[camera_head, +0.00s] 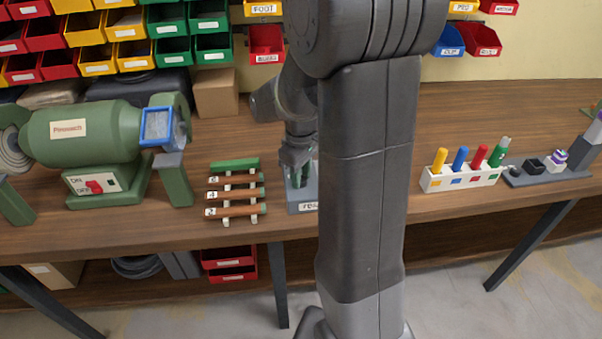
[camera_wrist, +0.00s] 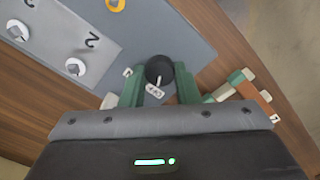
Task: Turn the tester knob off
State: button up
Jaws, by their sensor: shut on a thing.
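The tester is a grey box (camera_head: 303,196) at the front of the bench, partly hidden behind my arm, with a label on its front. In the wrist view its grey top panel (camera_wrist: 205,48) fills the upper middle. The black round tester knob (camera_wrist: 158,68) has a pale pointer mark, with small white labels beside it too small to read surely. My gripper (camera_wrist: 158,82) has its green fingers on either side of the knob, shut on it. In the head view my gripper (camera_head: 298,168) reaches down onto the tester; the knob is hidden there.
A lighter plate (camera_wrist: 65,40) with white round fittings and numbers adjoins the panel. A rack of brown bars (camera_head: 235,193) stands close left of the tester. A green grinder (camera_head: 95,140) is further left. A white holder with coloured handles (camera_head: 460,178) stands right.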

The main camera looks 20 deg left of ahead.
jog(key=o, duration=1)
jog(key=shift+r, duration=0.1)
notch_tip(320, 180, up, 14)
jog(key=shift+f+p, duration=0.15)
jog(key=shift+p, duration=0.4)
jog(key=shift+f, duration=0.15)
notch_tip(320, 180, down, 14)
jog(key=shift+r+b, duration=0.15)
jog(key=shift+b, duration=0.45)
